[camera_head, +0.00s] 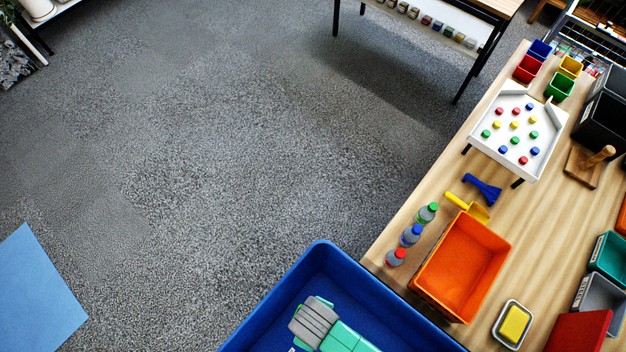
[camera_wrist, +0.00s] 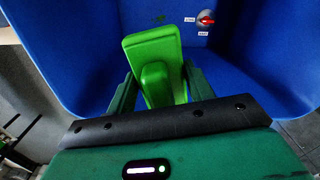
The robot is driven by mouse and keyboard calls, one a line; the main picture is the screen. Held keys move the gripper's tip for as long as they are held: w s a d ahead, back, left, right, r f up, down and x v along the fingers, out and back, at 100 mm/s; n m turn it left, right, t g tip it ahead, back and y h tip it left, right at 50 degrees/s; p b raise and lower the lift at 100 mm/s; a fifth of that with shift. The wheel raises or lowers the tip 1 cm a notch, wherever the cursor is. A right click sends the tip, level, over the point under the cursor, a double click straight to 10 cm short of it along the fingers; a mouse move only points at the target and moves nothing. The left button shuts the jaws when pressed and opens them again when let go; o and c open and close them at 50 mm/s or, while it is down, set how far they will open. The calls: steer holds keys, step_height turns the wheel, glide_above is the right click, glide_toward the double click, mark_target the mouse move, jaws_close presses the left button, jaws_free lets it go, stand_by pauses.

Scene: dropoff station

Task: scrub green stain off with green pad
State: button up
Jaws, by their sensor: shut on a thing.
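My gripper (camera_wrist: 159,78) is shut on the handle of a bright green pad (camera_wrist: 150,48), one finger on each side. In the head view my gripper (camera_head: 312,324) is inside the blue tub (camera_head: 262,318), and slivers of green pad show past its edges. In the wrist view the pad is in front of the blue inner surface of the tub (camera_wrist: 85,60). A small dark green mark, possibly the stain (camera_wrist: 159,18), shows on that surface just beyond the pad's top edge. I cannot tell whether the pad touches the tub.
A red valve handle (camera_wrist: 206,18) with white labels is on the tub, right of the mark. The wooden table (camera_head: 455,225) at right holds an orange bin (camera_head: 462,262), several bottles (camera_head: 410,235) and a yellow sponge on a tray (camera_head: 515,323). Carpet at left is mostly clear.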

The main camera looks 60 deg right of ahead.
step_height(320, 180, down, 47)
steer(key=b, duration=2.9)
steer(key=shift+r, duration=0.1)
